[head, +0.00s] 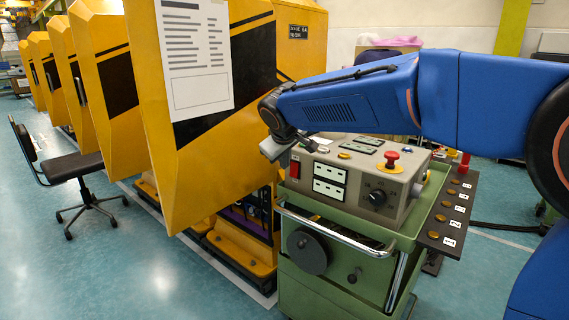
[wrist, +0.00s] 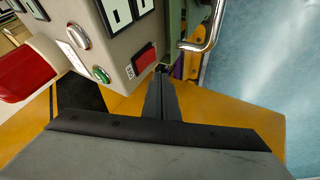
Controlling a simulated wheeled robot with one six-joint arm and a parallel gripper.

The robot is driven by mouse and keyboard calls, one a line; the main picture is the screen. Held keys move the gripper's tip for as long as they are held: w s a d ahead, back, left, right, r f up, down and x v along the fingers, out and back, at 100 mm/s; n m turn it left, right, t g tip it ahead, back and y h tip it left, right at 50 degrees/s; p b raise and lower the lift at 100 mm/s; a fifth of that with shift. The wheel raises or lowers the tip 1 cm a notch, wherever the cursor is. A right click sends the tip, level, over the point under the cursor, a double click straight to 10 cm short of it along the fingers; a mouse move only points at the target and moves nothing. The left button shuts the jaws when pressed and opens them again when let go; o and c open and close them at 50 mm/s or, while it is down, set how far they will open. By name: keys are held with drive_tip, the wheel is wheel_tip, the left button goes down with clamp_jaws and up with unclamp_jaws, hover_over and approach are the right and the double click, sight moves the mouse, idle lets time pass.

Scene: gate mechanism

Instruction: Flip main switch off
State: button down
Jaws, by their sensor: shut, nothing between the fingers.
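The control box (head: 340,208) is a grey-beige panel on a green cart. A red rocker switch (head: 295,167), likely the main switch, sits at the left end of its front face. It also shows in the wrist view (wrist: 145,58), in a dark frame. My gripper (head: 272,150) is at the box's left front edge, above and left of the red switch. In the wrist view its closed fingertips (wrist: 160,70) end right beside the switch; I cannot tell whether they touch it. Nothing is held. The switch's on or off position is not clear.
A red mushroom button (head: 391,157) and a black knob (head: 377,197) are on the box. A chrome handle (head: 335,232) runs along the cart front. Yellow machine panels (head: 200,130) stand close on the left. Open floor (head: 130,270) lies in front.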

drive_tip(key=w+d+r+v, duration=0.1)
drive_tip(key=v, duration=0.8)
drive_tip(key=shift+r, duration=0.45)
drive_tip(key=shift+d, duration=0.2)
drive_tip(key=s+d+f+m+g, duration=0.15)
drive_tip(key=s+d+f, duration=0.25)
drive_tip(key=s+d, duration=0.5)
drive_tip(key=s+d+f+m, duration=0.35)
drive_tip(key=s+d, duration=0.25)
drive_tip(key=d, duration=0.6)
drive_tip(key=s+d+f+m, duration=0.2)
drive_tip(key=s+d+f, duration=0.2)
drive_tip(key=s+f, duration=0.4)
drive_tip(key=s+d+f+m+g, duration=0.1)
drive_tip(key=s+d+f, duration=0.3)
drive_tip(key=s+f, duration=0.4)
drive_tip(key=s, duration=0.4)
drive_tip(key=shift+s+d+m, duration=0.2)
drive_tip(key=shift+s+m, duration=0.05)
drive_tip(key=shift+m, duration=0.15)
drive_tip(key=shift+g, duration=0.25)
